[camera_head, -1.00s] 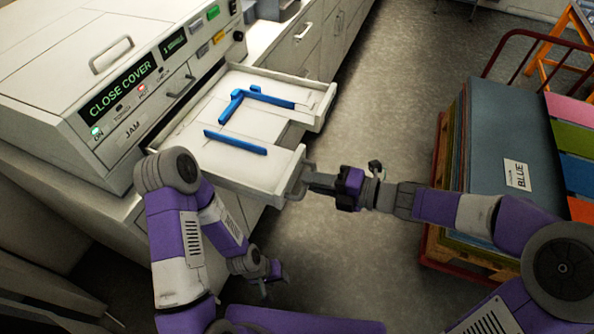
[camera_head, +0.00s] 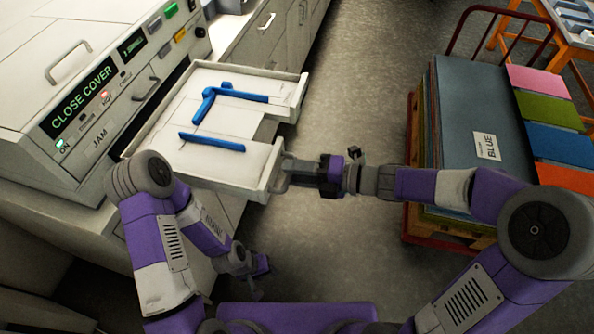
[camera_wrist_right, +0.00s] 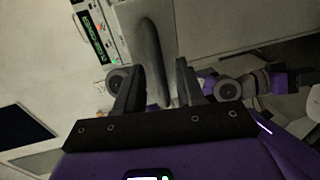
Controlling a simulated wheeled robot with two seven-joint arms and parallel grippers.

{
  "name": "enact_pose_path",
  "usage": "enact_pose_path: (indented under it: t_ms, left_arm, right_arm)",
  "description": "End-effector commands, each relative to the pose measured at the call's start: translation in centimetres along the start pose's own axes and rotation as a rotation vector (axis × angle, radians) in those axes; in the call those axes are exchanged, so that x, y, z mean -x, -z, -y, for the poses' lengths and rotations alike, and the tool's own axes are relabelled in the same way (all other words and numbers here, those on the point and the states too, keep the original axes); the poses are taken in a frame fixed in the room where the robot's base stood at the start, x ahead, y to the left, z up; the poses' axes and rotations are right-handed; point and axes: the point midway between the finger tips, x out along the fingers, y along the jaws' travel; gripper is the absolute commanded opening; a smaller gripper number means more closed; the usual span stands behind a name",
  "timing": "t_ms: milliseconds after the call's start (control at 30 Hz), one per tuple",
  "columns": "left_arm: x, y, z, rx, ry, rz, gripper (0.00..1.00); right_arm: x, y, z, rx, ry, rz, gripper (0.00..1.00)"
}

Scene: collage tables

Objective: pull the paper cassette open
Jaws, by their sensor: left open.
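The paper cassette (camera_head: 228,176) is a pale open tray that stands out of the front of the grey machine (camera_head: 60,80), with blue guides (camera_head: 225,142) in it. Its handle (camera_head: 272,179) is on the tray's front, and its grey bar passes between my right fingers in the right wrist view (camera_wrist_right: 152,60). The inner contact is partly hidden in the head view. My left gripper (camera_head: 257,283) is open and empty, low beside the cabinet, below the cassette.
The machine's green display (camera_head: 82,97) reads CLOSE COVER. A cart (camera_head: 412,200) with a dark stack and coloured sheets stands at the right, close to my right arm. Cabinets (camera_head: 262,35) run behind the cassette. Grey floor (camera_head: 350,90) is clear between cabinets and cart.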

Motion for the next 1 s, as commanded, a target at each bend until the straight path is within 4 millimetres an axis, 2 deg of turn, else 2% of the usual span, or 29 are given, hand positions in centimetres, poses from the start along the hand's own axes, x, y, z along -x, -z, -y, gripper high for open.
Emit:
enact_pose_path:
  t_ms: [500,1000]
  left_arm:
    - [1.3,-0.1,-0.5,0.000,0.000,0.000,0.43]
    - [1.3,-0.1,-0.5,0.000,0.000,0.000,0.43]
  right_arm:
    - [7.0,-0.1,-0.1,0.000,0.001,0.004,0.38]
    - [7.5,0.0,0.0,-0.001,0.000,0.001,0.38]
